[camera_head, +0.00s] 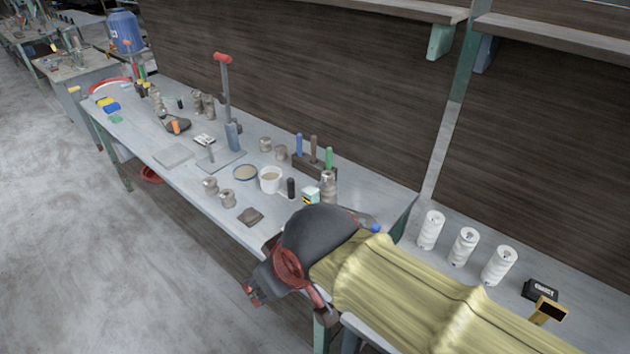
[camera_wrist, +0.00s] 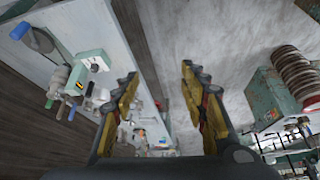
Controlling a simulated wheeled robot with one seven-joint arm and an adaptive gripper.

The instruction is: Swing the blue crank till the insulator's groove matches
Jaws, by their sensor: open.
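In the wrist view, a blue handle (camera_wrist: 38,38) sticks up at the upper left over the pale bench. In the head view, a blue knob (camera_head: 375,228) shows just past my dark forearm; I cannot tell whether it is the same part, and the rest of its crank is hidden. A grey-brown grooved insulator (camera_head: 328,186) stands near the bench end; I cannot make out how its groove lines up. My gripper (camera_wrist: 159,75) is open and empty, with free space between its fingers. In the head view it hangs off the front edge of the bench (camera_head: 256,290).
Three white insulators (camera_head: 465,247) and a black label block (camera_head: 540,290) stand on the right-hand bench. A white tub (camera_head: 270,179), a tool rack (camera_head: 314,166) and a red-handled lever (camera_head: 225,95) crowd the long bench (camera_head: 190,187). The floor (camera_head: 90,260) at left is clear.

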